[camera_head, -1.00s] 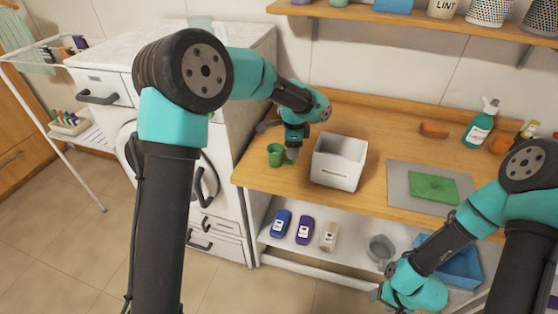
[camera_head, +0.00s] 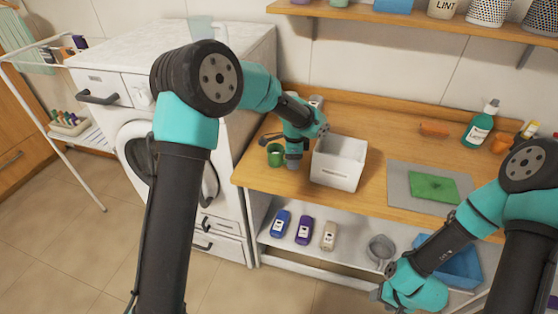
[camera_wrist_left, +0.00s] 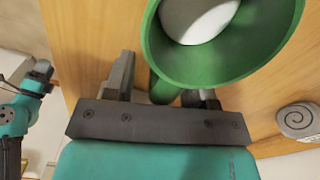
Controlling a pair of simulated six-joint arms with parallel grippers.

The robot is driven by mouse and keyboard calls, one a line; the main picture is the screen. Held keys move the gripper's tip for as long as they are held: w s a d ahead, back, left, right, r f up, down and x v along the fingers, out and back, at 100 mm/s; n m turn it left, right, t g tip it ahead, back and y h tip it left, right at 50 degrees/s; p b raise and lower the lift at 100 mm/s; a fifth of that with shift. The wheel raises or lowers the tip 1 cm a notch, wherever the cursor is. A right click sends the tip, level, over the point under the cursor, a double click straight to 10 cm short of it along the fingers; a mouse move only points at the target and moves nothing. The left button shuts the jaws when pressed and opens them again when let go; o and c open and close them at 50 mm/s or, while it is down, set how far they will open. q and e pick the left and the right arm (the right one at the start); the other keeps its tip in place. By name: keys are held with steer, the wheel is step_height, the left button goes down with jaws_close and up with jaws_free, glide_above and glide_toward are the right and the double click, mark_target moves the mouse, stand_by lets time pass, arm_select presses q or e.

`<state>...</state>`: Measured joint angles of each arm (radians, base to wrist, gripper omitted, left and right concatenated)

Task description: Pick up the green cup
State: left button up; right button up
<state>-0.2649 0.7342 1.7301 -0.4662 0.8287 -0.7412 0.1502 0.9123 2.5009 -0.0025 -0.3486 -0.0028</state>
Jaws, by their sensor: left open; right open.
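The green cup (camera_head: 276,157) stands near the left end of the wooden counter, left of a white bin. In the left wrist view the cup (camera_wrist_left: 268,62) is large and close, with something white inside it. My left gripper (camera_wrist_left: 160,88) is open, and a green part that looks like the handle lies between its fingers. Whether the fingers touch it I cannot tell. In the head view the left gripper (camera_head: 281,148) is at the cup and partly covers it. My right gripper (camera_head: 378,293) is low at the right, away from the cup; its fingers barely show.
The white bin (camera_head: 338,164) stands close right of the left gripper. A grey mat (camera_head: 398,180) with a green cloth (camera_head: 433,187) lies further right. A green spray bottle (camera_head: 479,128) stands at the back. A washing machine (camera_head: 140,135) adjoins the counter's left. A grey spiral-marked object (camera_wrist_left: 299,121) shows nearby.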

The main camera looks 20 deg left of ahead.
arm_select(q)
jaws_close()
stand_by(0.5)
